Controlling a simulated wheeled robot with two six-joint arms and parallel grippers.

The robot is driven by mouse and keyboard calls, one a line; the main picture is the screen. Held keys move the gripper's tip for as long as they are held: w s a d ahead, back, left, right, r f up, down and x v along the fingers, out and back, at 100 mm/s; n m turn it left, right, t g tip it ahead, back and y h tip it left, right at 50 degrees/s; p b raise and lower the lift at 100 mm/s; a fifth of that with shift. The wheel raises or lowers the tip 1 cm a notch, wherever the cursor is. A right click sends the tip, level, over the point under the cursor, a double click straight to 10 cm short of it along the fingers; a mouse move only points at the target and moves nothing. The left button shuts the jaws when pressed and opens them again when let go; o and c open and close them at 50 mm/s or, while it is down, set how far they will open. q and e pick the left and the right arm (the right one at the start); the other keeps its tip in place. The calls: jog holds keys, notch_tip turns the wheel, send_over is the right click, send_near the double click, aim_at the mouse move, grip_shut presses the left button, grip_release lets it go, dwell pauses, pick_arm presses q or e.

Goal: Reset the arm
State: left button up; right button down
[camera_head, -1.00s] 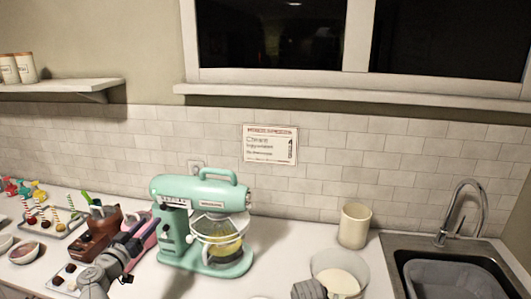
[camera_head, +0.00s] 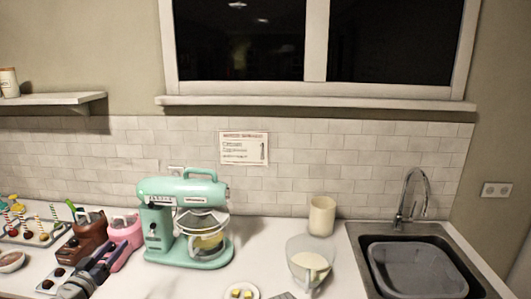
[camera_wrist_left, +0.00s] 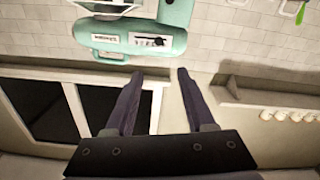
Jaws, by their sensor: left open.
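My left gripper (camera_head: 108,262) reaches in from the lower left in the head view, low in front of the pink mixer-like item (camera_head: 124,238) and brown item (camera_head: 88,230). Its dark fingers are apart in the left wrist view (camera_wrist_left: 159,76), with nothing between them. A mint-green stand mixer (camera_head: 185,190) stands on the counter to the gripper's right, with a clear bowl (camera_head: 204,240) of yellow contents. The mixer also shows upside down in the left wrist view (camera_wrist_left: 115,38), beyond the fingertips. My right gripper's fingers do not show.
A clear bowl of pale batter (camera_head: 309,268), a cream canister (camera_head: 321,216) and a small plate of yellow cubes (camera_head: 241,292) stand right of the mixer. A sink (camera_head: 360,234) with a grey basin (camera_head: 417,270) is at the right. Trays of sweets (camera_head: 40,234) crowd the left.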

pick_arm(q)
jog(key=s+d+f+m+g+h, duration=0.1)
jog(key=d+f+m+g+h, duration=0.35)
jog(key=d, duration=0.95)
jog(key=s+d+f+m+g+h, duration=0.15)
jog(key=d+f+g, duration=0.45)
jog(key=d, duration=0.7)
jog(key=s+d+f+g+y, duration=0.4)
jog(key=s+d+f, duration=0.1)
jog(key=s, duration=0.3)
jog(key=s+d+f+g+y, duration=0.4)
jog(key=s+d+f, duration=0.1)
jog(key=s, duration=0.3)
jog(key=shift+s+f+n+y, duration=0.3)
jog(key=shift+f+n, duration=0.1)
jog(key=shift+f, duration=0.25)
jog(key=shift+w, duration=0.1)
dwell(0.5)
